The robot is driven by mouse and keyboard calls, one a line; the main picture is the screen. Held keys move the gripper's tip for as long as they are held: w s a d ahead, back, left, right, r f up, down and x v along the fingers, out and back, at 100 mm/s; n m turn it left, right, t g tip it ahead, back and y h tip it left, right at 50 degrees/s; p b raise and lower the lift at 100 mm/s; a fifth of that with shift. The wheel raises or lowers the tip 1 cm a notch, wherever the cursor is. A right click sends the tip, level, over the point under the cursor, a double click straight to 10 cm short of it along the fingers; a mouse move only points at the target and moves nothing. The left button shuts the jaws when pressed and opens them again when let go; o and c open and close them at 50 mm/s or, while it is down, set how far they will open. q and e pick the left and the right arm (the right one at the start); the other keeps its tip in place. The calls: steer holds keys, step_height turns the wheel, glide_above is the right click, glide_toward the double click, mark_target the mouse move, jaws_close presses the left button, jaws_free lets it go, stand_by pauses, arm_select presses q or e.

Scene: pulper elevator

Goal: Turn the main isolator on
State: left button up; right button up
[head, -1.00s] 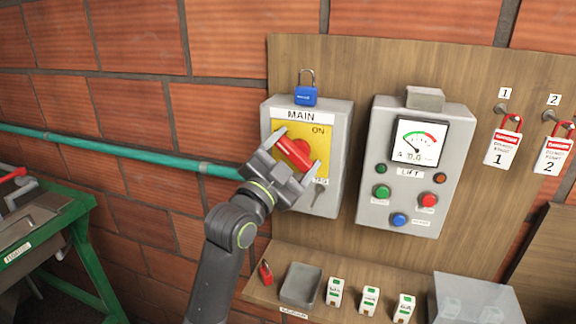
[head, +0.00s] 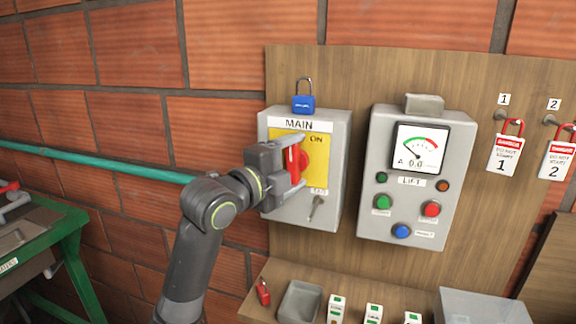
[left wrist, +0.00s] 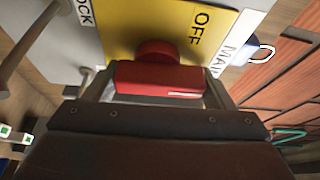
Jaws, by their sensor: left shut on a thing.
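The main isolator is a grey box (head: 337,170) with a MAIN label and a yellow plate (head: 318,160). Its red handle (head: 293,166) stands about upright in the head view. ON shows at the plate's upper right; OFF is hidden there by my gripper. In the left wrist view the red handle (left wrist: 160,78) lies between the fingers, with OFF readable beside it. My left gripper (head: 299,162) is shut on the handle, one finger at its upper end and one at its lower end. My right gripper is not in view.
A blue padlock (head: 303,103) sits on top of the isolator box. Danger tags (head: 507,155) hang further right. A shelf below holds a tray (head: 299,302).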

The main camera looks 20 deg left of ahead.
arm_select(q)
steer(key=shift+a+r+m, duration=0.1)
steer(key=shift+r+m, duration=0.2)
steer(key=shift+m, duration=0.2)
steer(key=o, duration=1)
steer(key=shift+a+f, duration=0.15)
steer(key=shift+a, duration=0.15)
steer(key=shift+d, duration=0.1)
steer(key=shift+s+f, duration=0.1)
steer(key=shift+s, duration=0.1)
steer(key=shift+s+b, duration=0.3)
steer(key=b+v, duration=0.3)
steer(key=v, duration=0.2)
steer(key=b+v, duration=0.3)
steer(key=v, duration=0.3)
steer(key=a+b+v, duration=0.1)
steer(key=b+v, duration=0.2)
steer(key=v, duration=0.3)
steer(key=shift+w+b, duration=0.15)
steer(key=shift+b, duration=0.25)
